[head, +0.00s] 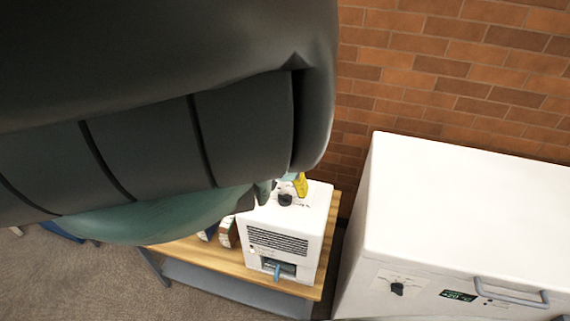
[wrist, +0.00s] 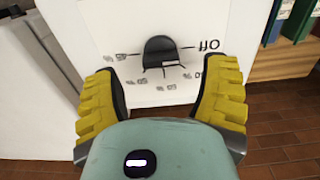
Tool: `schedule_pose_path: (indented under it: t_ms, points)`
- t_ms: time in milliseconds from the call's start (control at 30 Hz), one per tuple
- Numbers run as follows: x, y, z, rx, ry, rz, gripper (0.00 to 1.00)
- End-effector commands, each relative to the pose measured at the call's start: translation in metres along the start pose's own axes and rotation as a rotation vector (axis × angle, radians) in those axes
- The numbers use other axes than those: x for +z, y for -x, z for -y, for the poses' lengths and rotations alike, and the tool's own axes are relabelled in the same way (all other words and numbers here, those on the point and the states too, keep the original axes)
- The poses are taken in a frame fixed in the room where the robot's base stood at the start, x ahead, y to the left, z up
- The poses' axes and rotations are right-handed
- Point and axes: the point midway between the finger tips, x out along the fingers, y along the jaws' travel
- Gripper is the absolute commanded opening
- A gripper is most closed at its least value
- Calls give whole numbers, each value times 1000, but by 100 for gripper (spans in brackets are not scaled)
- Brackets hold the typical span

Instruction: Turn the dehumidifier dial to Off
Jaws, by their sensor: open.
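The dehumidifier (head: 315,222) is a white box with a dark front grille, standing on a wooden-topped table in the head view. Its black dial (head: 285,200) is on the top face. In the wrist view the dial (wrist: 160,50) sits on the white panel (wrist: 110,30), with small marks around it. The word Off (wrist: 208,46) appears upside down to the right of the dial. My gripper (wrist: 165,88) is open, its yellow fingers on either side of the dial and apart from it. In the head view my arm hides most of the gripper; one yellow finger (head: 300,185) shows beside the dial.
A large white cabinet (head: 465,205) with its own black knob (head: 397,288), display and handle stands right of the table (head: 205,255). A brick wall (head: 450,60) is behind. Binders (wrist: 302,20) stand on the wood at right in the wrist view.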

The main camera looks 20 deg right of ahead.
Motion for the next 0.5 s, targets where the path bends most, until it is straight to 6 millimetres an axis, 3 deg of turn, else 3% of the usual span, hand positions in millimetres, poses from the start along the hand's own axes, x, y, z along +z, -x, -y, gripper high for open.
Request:
schedule_pose_path:
  t_ms: [500]
  points:
    - [-1,60,3,-6,1,-2,73]
